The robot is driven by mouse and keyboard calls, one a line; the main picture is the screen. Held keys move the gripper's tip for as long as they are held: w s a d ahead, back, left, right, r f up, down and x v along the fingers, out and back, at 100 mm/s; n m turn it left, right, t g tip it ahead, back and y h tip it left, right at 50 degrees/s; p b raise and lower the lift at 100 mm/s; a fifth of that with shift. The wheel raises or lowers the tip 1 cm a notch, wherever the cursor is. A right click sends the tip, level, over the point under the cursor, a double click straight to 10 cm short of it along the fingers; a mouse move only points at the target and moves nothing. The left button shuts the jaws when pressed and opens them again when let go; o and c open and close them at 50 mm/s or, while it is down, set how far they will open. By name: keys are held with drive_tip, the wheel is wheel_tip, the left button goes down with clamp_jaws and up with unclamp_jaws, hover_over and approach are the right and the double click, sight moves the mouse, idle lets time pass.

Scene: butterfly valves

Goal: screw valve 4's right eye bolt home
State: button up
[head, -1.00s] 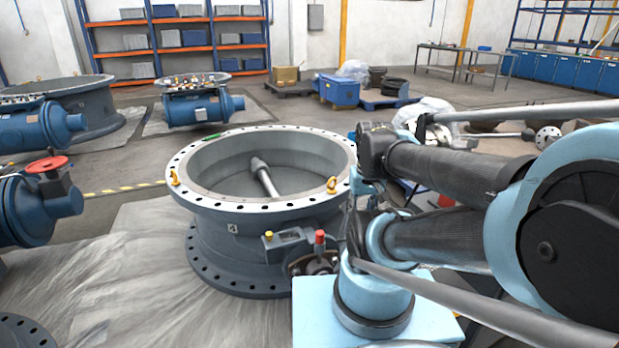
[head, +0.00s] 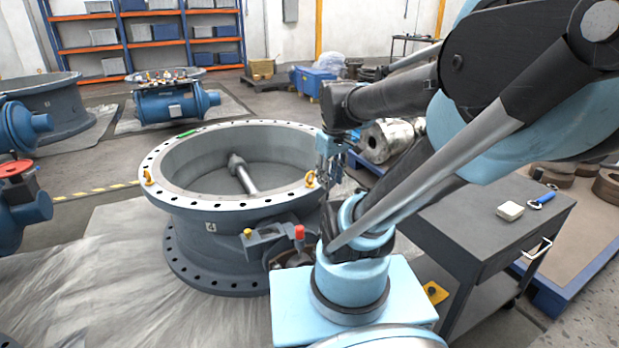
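Valve 4 (head: 183,207) is a large grey flanged ring standing on the floor sheet, with "4" marked on its side. Its right eye bolt (head: 310,179) is a yellow ring on the near right part of the top flange; whether it is seated cannot be told. A second yellow eye bolt (head: 148,177) stands on the left of the flange. My gripper (head: 328,168) points down at the flange's right edge, just right of and slightly above the right eye bolt in the picture. Its fingers are small and blurred against my arm, so their opening is unclear.
A grey cart (head: 470,215) with a white block (head: 510,211) and a blue-handled tool (head: 542,200) stands right of my base. A bracket with a red knob (head: 299,232) juts from the valve's front. Blue valves (head: 176,104) stand behind and left.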

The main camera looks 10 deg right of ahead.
drive_tip(key=w+r+n, duration=0.4)
drive_tip(key=w+n, duration=0.2)
drive_tip(key=w, duration=0.5)
drive_tip(key=n+g, duration=0.2)
drive_tip(key=n, duration=1.3)
hover_over(309, 173)
wheel_tip(309, 173, down, 8)
wheel_tip(309, 173, down, 16)
drive_tip(key=shift+w+d+f, duration=0.1)
drive_tip(key=shift+f, duration=0.1)
clamp_jaws()
